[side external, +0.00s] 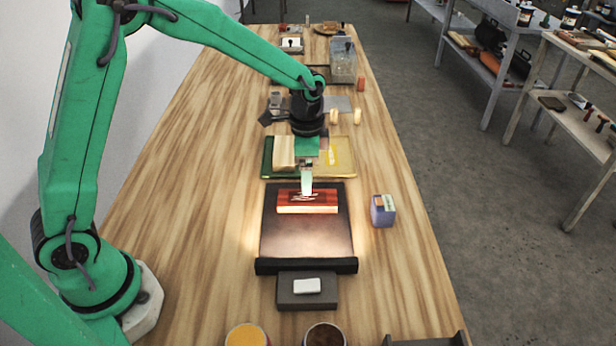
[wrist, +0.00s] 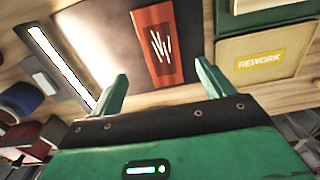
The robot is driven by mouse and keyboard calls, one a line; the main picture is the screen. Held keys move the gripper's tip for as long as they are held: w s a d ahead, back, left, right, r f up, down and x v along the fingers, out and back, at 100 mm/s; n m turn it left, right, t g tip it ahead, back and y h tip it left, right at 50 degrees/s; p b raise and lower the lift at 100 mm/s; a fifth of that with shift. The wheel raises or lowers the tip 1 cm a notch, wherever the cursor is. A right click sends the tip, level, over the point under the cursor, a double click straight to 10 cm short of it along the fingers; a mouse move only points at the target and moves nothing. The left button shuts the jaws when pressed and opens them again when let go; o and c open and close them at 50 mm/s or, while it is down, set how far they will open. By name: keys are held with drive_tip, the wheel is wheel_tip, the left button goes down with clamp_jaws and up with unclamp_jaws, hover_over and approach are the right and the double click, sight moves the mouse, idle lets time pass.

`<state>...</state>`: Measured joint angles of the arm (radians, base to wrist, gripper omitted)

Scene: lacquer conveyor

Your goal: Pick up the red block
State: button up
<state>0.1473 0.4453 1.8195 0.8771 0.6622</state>
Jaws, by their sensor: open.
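The red block (side external: 320,209) lies flat on the dark mat of the conveyor (side external: 305,235), near its far end. Its top has a darker red area with several pale scratch-like marks. The block also shows in the wrist view (wrist: 165,68), upper middle, ahead of my fingers. My gripper (side external: 306,187) is open above the block's far side in the side view. In the wrist view my gripper (wrist: 161,82) has its two green fingers spread apart, with nothing between the tips. I cannot tell the exact height of the tips over the block.
Beyond the conveyor stand a yellow tray (side external: 346,160) and a green tray (side external: 267,160) holding a wooden block (side external: 284,152). The yellow one reads REWORK in the wrist view (wrist: 230,75). A purple box (side external: 383,212) stands right of the conveyor. Bare tabletop lies to the left.

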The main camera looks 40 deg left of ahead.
sight(307, 198)
drive_tip(key=shift+f, duration=0.1)
drive_tip(key=shift+f, duration=1.2)
drive_tip(key=shift+f, duration=0.1)
drive_tip(key=shift+w+f, duration=0.1)
drive_tip(key=shift+f, duration=2.4)
drive_tip(key=c, duration=1.1)
drive_tip(key=shift+r, duration=0.1)
